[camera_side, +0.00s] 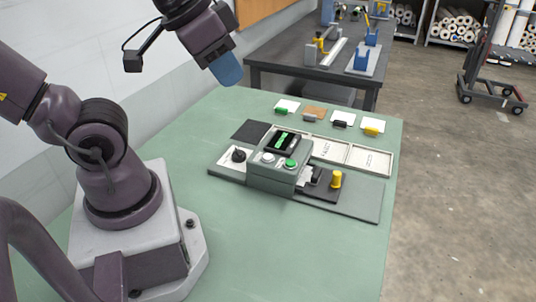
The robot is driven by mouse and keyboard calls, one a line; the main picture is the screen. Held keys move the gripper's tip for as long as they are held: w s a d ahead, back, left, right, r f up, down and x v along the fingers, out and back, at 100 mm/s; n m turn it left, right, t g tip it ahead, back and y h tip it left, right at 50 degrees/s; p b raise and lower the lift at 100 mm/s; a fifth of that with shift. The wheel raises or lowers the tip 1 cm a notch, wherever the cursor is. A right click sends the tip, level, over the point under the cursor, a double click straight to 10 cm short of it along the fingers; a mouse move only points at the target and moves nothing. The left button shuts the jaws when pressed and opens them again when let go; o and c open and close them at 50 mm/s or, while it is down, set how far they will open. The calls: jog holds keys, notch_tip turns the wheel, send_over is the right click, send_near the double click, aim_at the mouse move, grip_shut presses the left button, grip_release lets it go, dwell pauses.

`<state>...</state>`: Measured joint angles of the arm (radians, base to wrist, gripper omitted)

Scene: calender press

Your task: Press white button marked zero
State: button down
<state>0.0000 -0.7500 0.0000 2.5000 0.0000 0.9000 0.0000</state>
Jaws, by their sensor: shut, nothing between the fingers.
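A grey control box (277,172) stands on the green table. On its top front are a white button (268,158) and, to its right, a green button (291,163). A small dark screen (283,142) with green marks sits behind them. The marking on the white button is too small to read. My gripper (228,72) is high above the table, up and left of the box, apart from everything. Its blue fingertips are together with nothing held.
A black knob (239,155) is left of the box, and a yellow knob (336,179) is on its right. Pale trays (370,159) lie behind. Several small coloured blocks with cards line the back. The green table (300,250) is clear in front.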

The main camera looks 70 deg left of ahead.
dwell(0.6)
jog(key=n+t+h, duration=0.2)
jog(key=n+h, duration=0.4)
jog(key=n, duration=1.3)
send_over(266, 157)
notch_tip(266, 157, down, 15)
jog(key=shift+f, duration=4.4)
jog(key=shift+f, duration=0.15)
